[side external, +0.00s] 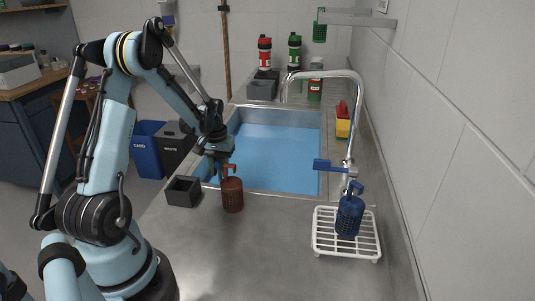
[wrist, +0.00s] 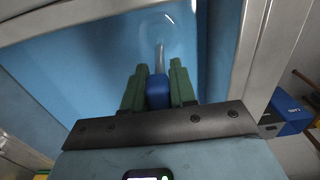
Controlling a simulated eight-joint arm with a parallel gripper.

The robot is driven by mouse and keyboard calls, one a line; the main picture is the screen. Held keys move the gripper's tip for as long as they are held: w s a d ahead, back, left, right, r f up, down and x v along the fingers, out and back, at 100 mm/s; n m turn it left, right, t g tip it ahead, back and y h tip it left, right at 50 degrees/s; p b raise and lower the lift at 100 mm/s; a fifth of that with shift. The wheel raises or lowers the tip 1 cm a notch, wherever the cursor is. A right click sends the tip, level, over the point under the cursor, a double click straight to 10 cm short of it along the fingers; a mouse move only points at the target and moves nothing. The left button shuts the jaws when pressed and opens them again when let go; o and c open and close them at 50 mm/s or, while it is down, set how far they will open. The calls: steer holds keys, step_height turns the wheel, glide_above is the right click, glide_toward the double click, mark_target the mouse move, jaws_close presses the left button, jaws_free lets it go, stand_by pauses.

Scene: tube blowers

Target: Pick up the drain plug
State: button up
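My gripper (wrist: 159,66) has two green fingers and hangs over the near left corner of the sink; it also shows in the side view (side external: 217,168). In the wrist view a blue block-shaped handle (wrist: 157,92) fills the space between the fingers, with no gap visible on either side. A thin grey stem (wrist: 160,58) runs from it toward a faint round drain area (wrist: 178,32) on the blue sink floor. I take the handle and stem to be the drain plug. In the side view the plug is hidden.
The sink (side external: 275,150) has a metal rim and a tall faucet (side external: 358,105) on its right. A brown pump bottle (side external: 232,195) stands close beside my gripper, with a dark box (side external: 183,191) to its left.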

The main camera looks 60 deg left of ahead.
jaws_close()
